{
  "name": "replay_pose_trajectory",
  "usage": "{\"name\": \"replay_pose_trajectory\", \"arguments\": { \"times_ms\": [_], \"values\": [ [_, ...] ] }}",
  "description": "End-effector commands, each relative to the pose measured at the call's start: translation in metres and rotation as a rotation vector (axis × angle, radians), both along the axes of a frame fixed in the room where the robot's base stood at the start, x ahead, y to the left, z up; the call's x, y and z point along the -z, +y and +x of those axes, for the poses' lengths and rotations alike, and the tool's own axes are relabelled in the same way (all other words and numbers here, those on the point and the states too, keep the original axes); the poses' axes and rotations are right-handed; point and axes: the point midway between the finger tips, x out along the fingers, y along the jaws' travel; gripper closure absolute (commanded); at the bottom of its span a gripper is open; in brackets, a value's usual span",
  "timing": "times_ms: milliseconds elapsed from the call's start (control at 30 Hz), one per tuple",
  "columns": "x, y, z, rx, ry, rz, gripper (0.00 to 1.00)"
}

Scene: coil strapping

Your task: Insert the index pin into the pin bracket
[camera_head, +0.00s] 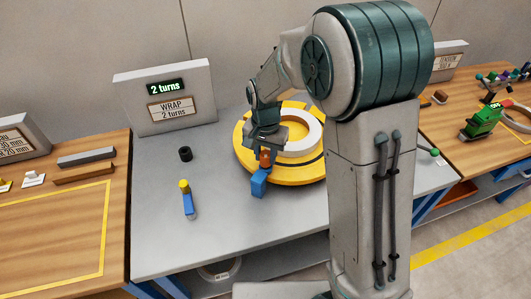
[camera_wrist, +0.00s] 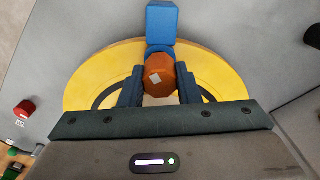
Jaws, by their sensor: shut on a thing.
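The index pin shows as an orange many-sided head (camera_wrist: 158,76) with a pale patch in the wrist view. My gripper (camera_wrist: 158,92) is shut on it, a dark finger on each side. In the head view my gripper (camera_head: 265,146) points down at the front edge of the yellow turntable (camera_head: 245,156), with the orange pin (camera_head: 265,158) below it. The blue pin bracket (camera_head: 259,183) is at the turntable's front rim, just below the pin; it also shows in the wrist view (camera_wrist: 161,22), beside the pin head. The pin's shank is hidden, so I cannot tell how it sits in the bracket.
A pale ring (camera_head: 302,134) lies on the turntable. A black ring (camera_head: 185,154) and a blue tool with a yellow end (camera_head: 187,200) lie on the grey bench to the left. A sign reading "2 turns" (camera_head: 165,97) stands behind. A green tool (camera_head: 482,122) stands on the right bench.

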Motion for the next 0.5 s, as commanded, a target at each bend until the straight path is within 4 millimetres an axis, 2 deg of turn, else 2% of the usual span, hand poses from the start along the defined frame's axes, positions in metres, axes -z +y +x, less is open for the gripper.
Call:
{"name": "replay_pose_trajectory", "arguments": {
  "times_ms": [433,467,500],
  "values": [
    [0.015,0.000,0.000,0.000,0.001,0.000,1.00],
    [0.013,0.000,0.000,0.000,0.000,0.000,0.62],
    [0.013,0.000,0.000,0.000,0.000,0.000,0.51]
  ]
}}
